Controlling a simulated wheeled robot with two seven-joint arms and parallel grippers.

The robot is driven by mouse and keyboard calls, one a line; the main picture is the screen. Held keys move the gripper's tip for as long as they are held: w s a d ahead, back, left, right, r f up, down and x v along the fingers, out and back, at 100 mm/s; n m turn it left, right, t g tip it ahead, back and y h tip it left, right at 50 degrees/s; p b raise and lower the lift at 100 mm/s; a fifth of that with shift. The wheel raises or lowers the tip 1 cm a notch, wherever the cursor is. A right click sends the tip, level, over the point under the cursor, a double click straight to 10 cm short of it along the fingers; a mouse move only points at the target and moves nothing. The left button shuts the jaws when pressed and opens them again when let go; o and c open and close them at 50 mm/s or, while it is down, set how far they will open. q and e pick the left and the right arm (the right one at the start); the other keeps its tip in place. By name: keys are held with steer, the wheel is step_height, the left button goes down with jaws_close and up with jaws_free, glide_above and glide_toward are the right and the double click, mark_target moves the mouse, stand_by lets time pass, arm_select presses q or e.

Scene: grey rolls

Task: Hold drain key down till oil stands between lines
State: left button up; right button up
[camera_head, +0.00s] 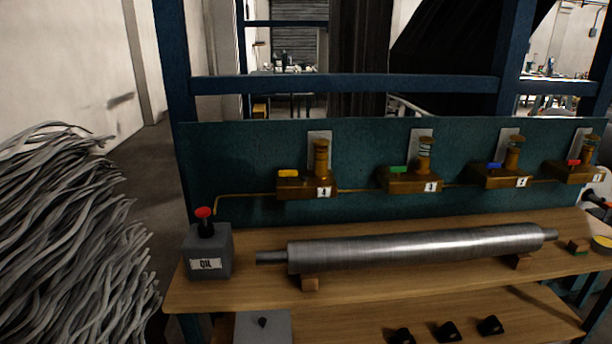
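A green panel (370,145) carries a row of brass units with coloured keys and upright glasses. The yellow key (288,173) and its amber glass (321,157) sit on unit 4, at left. The green key (398,169) is on unit 3, the blue key (494,165) on unit 2 and the red key (573,162) on unit 1. Glass 3 (425,155) looks partly clear. Oil levels against the lines are too small to tell. My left gripper is out of view. A white and dark part at the right edge may be my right arm; its fingers are not distinguishable.
A grey OIL can (208,253) with a red knob stands at the bench's left end. A steel roll (415,246) lies on wooden blocks across the bench (235,297). Black knobs (447,331) rest on the lower shelf. Grey strands (65,235) heap at left.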

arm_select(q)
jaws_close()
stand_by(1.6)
